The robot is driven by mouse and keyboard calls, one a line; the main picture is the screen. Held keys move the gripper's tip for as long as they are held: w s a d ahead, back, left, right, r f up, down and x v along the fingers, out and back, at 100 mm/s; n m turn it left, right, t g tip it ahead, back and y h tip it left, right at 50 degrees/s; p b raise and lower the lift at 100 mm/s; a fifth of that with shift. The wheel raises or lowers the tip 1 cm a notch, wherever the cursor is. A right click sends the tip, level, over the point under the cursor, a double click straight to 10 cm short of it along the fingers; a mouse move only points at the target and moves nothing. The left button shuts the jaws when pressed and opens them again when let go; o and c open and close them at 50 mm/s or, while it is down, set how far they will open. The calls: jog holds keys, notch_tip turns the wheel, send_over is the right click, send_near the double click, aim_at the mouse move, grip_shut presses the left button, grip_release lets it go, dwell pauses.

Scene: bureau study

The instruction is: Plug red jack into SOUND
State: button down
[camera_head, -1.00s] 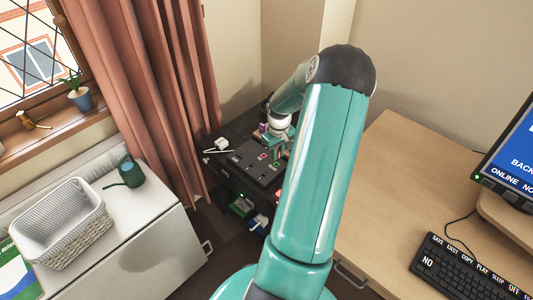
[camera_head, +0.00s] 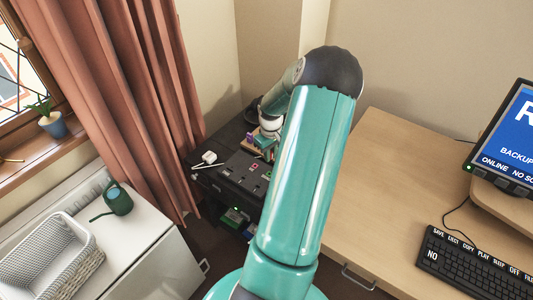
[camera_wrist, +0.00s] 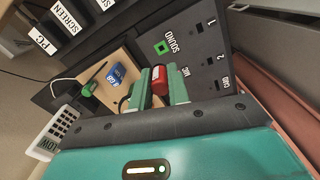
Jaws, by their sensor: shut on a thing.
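In the wrist view the red jack (camera_wrist: 160,82) is held between the two green fingers of my gripper (camera_wrist: 160,70), which is shut on it. The green-rimmed SOUND socket (camera_wrist: 161,47) is on the dark panel (camera_wrist: 207,63), just beyond the fingertips, with its label beside it. The jack appears apart from the socket; its tip is not clear to see. The label MIC stands to the right of the jack, partly near a finger. In the head view the dark unit (camera_head: 243,174) stands in the corner, and my arm hides the jack.
The desk (camera_head: 382,180) is right of my arm, the curtain (camera_head: 125,100) left.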

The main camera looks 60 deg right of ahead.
aim_at(270, 168)
jog(key=shift+w+a+f, duration=0.1)
jog(key=shift+w+f, duration=0.15)
jog(key=f, duration=0.4)
jog(key=shift+s, duration=0.2)
jog(key=shift+f, duration=0.65)
jog(key=shift+f, duration=1.35)
dwell(2.1)
jog(key=c, duration=1.3)
grip_release()
jog(key=shift+o, duration=0.2)
jog(key=shift+r, duration=0.1)
